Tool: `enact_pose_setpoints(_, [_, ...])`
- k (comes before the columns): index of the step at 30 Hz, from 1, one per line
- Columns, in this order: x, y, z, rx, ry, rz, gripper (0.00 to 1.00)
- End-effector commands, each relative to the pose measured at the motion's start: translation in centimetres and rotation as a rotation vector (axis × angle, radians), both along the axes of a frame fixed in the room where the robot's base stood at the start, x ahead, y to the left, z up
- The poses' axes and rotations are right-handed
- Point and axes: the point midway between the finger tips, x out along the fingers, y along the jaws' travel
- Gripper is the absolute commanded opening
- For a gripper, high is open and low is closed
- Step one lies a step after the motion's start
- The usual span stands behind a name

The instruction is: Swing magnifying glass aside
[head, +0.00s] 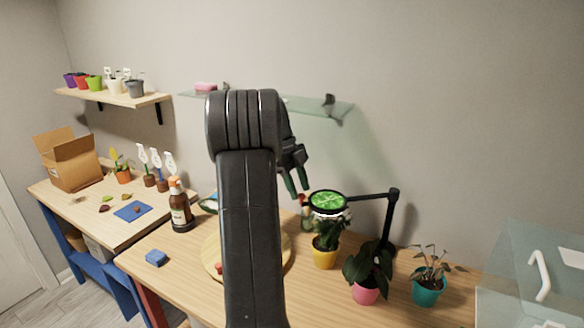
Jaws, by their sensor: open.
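The magnifying glass (328,201) is a round lens in a black rim, showing bright green leaves through it. It sits on a black jointed arm (372,196) whose upright post (390,220) stands at the right. The lens hangs over a plant in a yellow pot (325,253). My gripper (297,189) is open, just left of and a little above the lens, with its fingers pointing down. I cannot tell whether it touches the rim. My arm hides part of the wooden disc and the table behind it.
A plant in a pink pot (365,292) and one in a teal pot (428,290) stand right of the lens. A glass case (530,275) is at far right. A glass shelf (318,106) is above. A brown bottle (180,208) and blue sponge (155,258) stand left.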

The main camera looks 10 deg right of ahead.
Motion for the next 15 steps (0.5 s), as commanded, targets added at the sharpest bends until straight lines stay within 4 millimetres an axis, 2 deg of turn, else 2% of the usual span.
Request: enact_pose_setpoints(15, [2.6,2.7,9.1,0.0,-0.003,0.0,0.42])
